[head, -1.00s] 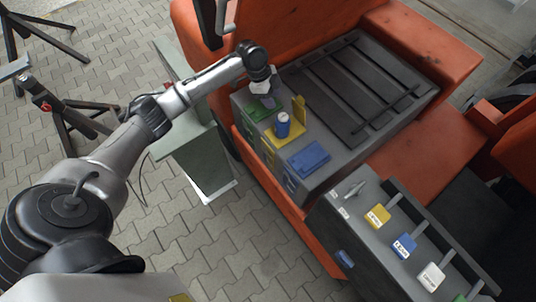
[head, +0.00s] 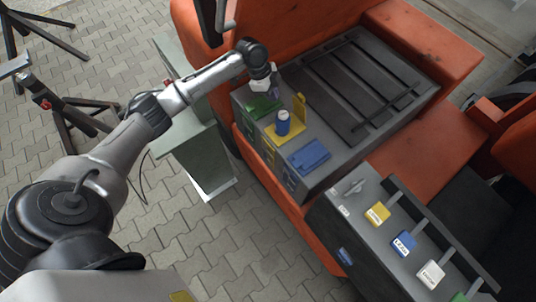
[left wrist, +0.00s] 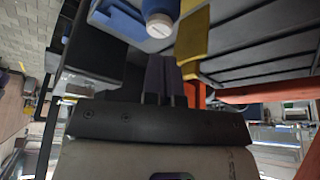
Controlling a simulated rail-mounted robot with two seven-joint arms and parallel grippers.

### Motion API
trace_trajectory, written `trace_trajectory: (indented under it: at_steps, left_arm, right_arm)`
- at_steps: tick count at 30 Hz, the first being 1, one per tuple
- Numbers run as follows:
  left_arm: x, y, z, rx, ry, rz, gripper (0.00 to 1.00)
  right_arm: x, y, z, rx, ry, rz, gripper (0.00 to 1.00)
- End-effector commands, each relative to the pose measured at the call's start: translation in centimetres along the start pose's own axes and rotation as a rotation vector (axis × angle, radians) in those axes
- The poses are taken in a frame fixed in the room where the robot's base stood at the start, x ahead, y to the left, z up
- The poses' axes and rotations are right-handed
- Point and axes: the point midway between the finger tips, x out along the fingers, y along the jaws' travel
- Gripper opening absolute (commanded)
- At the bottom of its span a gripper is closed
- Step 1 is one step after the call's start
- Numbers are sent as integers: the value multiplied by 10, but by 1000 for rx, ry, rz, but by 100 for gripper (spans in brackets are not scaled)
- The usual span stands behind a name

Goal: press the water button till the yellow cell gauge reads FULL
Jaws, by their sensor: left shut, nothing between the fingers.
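My left gripper (head: 274,93) is shut and empty, above the far end of the grey battery box, near the green cell cover (head: 263,107). Its dark fingers (left wrist: 160,80) are together in the left wrist view. A blue bottle-like cylinder (head: 283,123) stands on the yellow cell (head: 285,134), with a yellow flap (head: 299,107) upright beside it. The blue cylinder (left wrist: 160,18) with its white end and the yellow flap (left wrist: 192,35) lie beyond the fingers, apart from them. I cannot make out the water button or the gauge reading. My right gripper is not in view.
A blue cell cover (head: 309,156) lies nearer on the box. A black slatted panel (head: 355,85) covers the rest of its top. A grey console (head: 370,230) with yellow, blue and white labelled tags stands in front. The orange vehicle body (head: 425,160) surrounds the box.

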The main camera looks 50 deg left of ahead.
Motion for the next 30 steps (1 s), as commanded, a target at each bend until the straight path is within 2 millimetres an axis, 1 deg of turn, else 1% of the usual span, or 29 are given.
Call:
trace_trajectory:
  at_steps: [15, 19, 23, 26, 30]
  left_arm:
    - [0, 0, 0, 0, 0, 0, 0]
    - [-3, 4, 1, -4, -5, 10, 0]
    - [-5, 17, 1, -14, -14, 46, 0]
    - [-5, 34, -2, -27, -15, 90, 0]
    - [-6, 63, -7, -52, -3, 155, 0]
  right_arm:
    - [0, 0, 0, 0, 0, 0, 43]
    - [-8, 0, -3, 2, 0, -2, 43]
    - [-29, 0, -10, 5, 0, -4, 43]
    - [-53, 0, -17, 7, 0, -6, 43]
    - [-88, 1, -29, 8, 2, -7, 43]
